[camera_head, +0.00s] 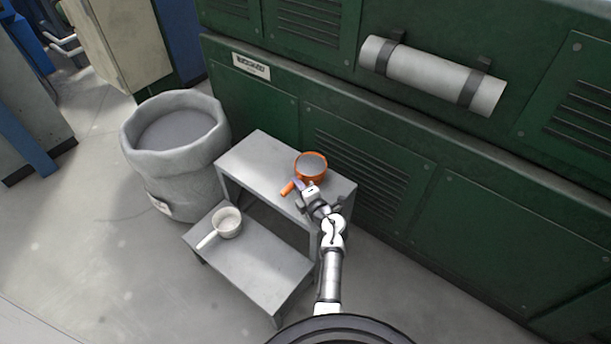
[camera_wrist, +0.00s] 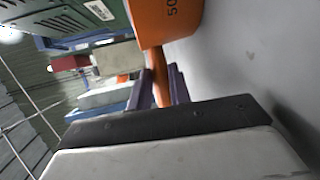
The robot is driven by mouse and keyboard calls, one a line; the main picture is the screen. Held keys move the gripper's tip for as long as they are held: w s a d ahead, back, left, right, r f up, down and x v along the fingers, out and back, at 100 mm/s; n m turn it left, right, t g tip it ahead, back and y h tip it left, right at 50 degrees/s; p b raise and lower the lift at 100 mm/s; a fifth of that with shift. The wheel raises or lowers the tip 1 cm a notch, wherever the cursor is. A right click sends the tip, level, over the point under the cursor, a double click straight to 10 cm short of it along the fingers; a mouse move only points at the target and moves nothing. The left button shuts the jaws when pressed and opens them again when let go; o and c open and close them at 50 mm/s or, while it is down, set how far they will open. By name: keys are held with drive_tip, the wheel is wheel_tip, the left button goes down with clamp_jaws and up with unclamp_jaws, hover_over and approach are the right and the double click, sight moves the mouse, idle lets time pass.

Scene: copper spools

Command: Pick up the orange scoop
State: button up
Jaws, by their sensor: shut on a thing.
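The orange scoop (camera_head: 323,166) is on or just above the upper step of a grey step stool, with its round cup towards the green cabinet and its handle (camera_head: 288,188) pointing to the lower left. My gripper (camera_head: 302,184) reaches it from the front. In the wrist view the purple fingers (camera_wrist: 166,88) are shut around the orange handle (camera_wrist: 157,75), close to the orange cup (camera_wrist: 165,20). The cup carries dark printed digits. I cannot tell whether the scoop touches the step.
The grey step stool (camera_head: 250,150) has a white scoop (camera_head: 228,222) on its lower step. A large grey fabric bin (camera_head: 178,185) stands to the left. The green cabinet (camera_head: 450,210) closes off the back, with a white roll (camera_head: 432,75) strapped to it.

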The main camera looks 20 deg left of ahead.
drive_tip(key=shift+r, duration=0.1)
clamp_jaws()
wheel_tip(320, 180, up, 20)
drive_tip(key=p, duration=0.6)
drive_tip(key=shift+o, duration=0.7)
unclamp_jaws()
clamp_jaws()
